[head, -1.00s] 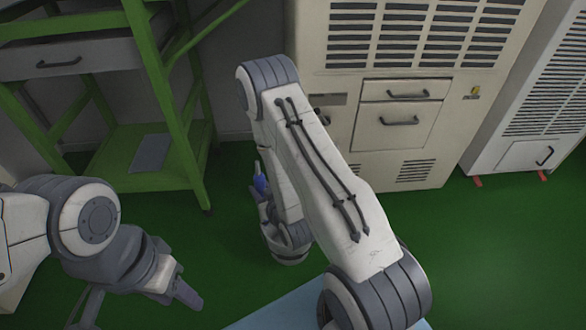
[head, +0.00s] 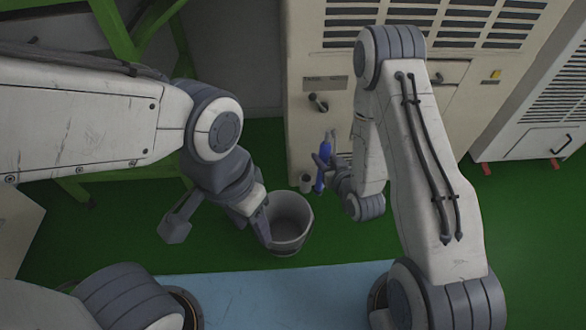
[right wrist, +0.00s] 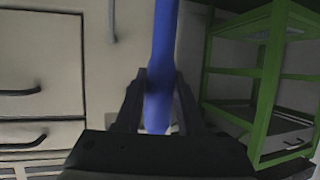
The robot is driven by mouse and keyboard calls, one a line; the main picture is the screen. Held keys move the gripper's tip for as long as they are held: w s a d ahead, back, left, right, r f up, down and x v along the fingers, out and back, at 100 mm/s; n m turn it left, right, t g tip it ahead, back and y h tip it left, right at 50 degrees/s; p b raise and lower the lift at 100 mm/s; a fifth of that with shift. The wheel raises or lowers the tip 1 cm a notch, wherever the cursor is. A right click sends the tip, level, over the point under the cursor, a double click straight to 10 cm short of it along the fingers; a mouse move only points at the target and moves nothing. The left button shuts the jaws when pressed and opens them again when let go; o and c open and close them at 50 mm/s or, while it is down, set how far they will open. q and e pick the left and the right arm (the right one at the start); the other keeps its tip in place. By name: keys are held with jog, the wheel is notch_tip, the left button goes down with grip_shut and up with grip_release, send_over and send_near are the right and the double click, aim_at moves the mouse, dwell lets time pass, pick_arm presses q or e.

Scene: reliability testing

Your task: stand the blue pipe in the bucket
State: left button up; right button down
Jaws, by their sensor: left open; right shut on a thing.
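The grey bucket (head: 288,243) stands upright on the green floor in the head view, its open top facing up. The blue pipe (head: 321,182) is held roughly upright, behind and to the right of the bucket. My right gripper (head: 325,162) is shut on the pipe. In the right wrist view the pipe (right wrist: 164,50) runs up from between the fingers (right wrist: 160,95). My left gripper (head: 218,236) is open, with its fingers spread. One finger overlaps the bucket's left side in view; I cannot tell whether it touches.
A beige cabinet (head: 308,133) stands behind the pipe. A green rack (head: 115,28) is at the back left. A light blue surface (head: 270,292) lies in front. Green floor at the right is clear.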

jog(key=s+a+f+n+g+y+b, duration=0.1)
jog(key=a+f+n+g+y+b, duration=0.2)
jog(key=a+n+y, duration=0.7)
notch_tip(320, 180, down, 20)
jog(key=a+m+h+b, duration=0.2)
jog(key=m+h+b, duration=0.1)
jog(key=b, duration=1)
jog(key=shift+s+a+h+b, duration=0.25)
jog(key=shift+a+h+b, duration=0.05)
jog(key=shift+b, duration=0.1)
